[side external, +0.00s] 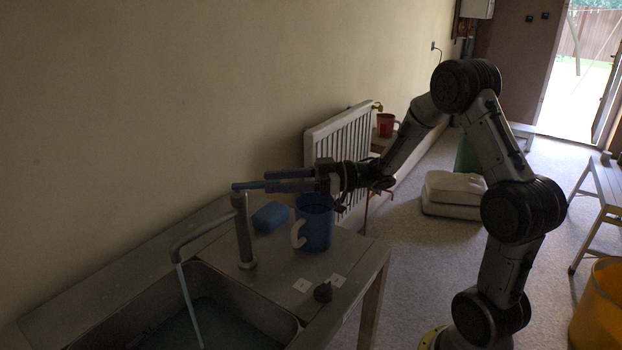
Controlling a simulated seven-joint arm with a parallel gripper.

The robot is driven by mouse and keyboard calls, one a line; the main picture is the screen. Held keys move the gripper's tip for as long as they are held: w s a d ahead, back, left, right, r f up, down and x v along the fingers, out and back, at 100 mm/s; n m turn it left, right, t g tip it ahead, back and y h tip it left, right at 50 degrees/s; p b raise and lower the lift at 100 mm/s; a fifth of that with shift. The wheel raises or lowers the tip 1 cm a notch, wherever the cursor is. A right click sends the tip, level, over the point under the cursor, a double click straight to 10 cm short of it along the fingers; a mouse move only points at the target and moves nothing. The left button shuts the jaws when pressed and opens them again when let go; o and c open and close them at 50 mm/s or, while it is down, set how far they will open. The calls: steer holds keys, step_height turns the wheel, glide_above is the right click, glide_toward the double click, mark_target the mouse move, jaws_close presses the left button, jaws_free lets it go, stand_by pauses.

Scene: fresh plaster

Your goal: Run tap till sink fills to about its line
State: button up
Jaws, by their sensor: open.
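The grey metal tap (243,232) stands on the counter at the sink's edge, its spout bent out to the left. A pale stream of water (190,305) runs from the spout into the steel sink (235,292). Bluish water (215,330) lies in the sink, cut off by the bottom edge of the picture. I cannot make out a fill line. A blue lever (248,185) sits on top of the tap. My gripper (268,181) is open at the lever's right end, its purple fingers pointing left. I cannot tell whether they touch it.
A blue mug (316,226) with a white handle stands on the counter below my gripper, beside a blue sponge (270,217). A radiator (340,140) is on the wall behind. Air above the sink is clear.

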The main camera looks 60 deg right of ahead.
mark_target(254, 182)
steer(key=v, duration=0.8)
steer(key=shift+s+d, duration=0.2)
steer(key=shift+d, duration=0.05)
steer(key=shift+w+a, duration=0.1)
stand_by(4.4)
steer(key=x, duration=1.3)
steer(key=shift+w+a, duration=0.2)
steer(key=shift+a, duration=0.1)
jaws_close()
stand_by(0.4)
